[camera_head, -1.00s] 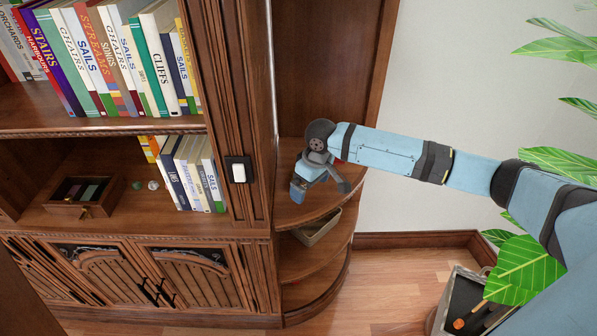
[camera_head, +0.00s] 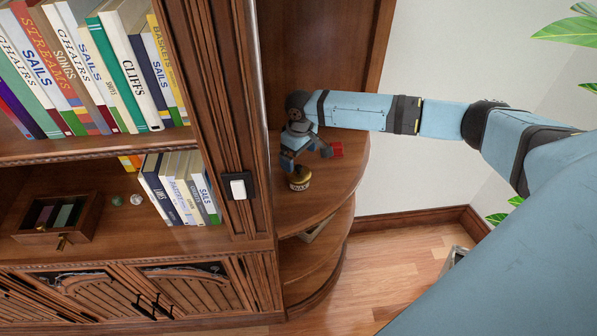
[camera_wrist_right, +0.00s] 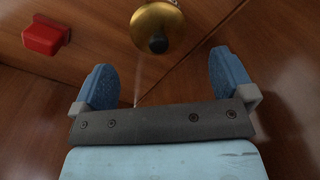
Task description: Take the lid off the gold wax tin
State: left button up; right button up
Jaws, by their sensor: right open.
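The gold wax tin (camera_head: 299,181) stands upright on the top curved corner shelf, with a dark label band and a gold top. My right gripper (camera_head: 305,157) is just above and behind the tin in the head view. In the wrist view the blue fingers of the right gripper (camera_wrist_right: 163,62) are spread wide with nothing between them. The lid lies beyond the fingertips, apart from them. My left gripper is in neither view.
A red block-like object (camera_head: 333,149) sits on the same shelf (camera_head: 335,185), right of the tin; it also shows in the wrist view (camera_wrist_right: 46,34). A bookcase post with a white switch (camera_head: 238,187) stands close on the left. The shelf's front right is clear.

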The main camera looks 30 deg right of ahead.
aim_at(301, 167)
jog(key=shift+w+f, duration=0.1)
jog(key=shift+f, duration=1)
jog(key=f, duration=0.2)
jog(key=f+p, duration=0.1)
jog(key=shift+s+d+f, duration=0.1)
jog(key=shift+s+f, duration=0.15)
jog(key=shift+s, duration=0.05)
jog(key=shift+f, duration=0.45)
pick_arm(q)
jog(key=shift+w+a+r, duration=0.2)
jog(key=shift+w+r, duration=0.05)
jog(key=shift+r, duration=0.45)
pick_arm(e)
jog(key=c, duration=0.8)
jog(key=shift+c, duration=0.2)
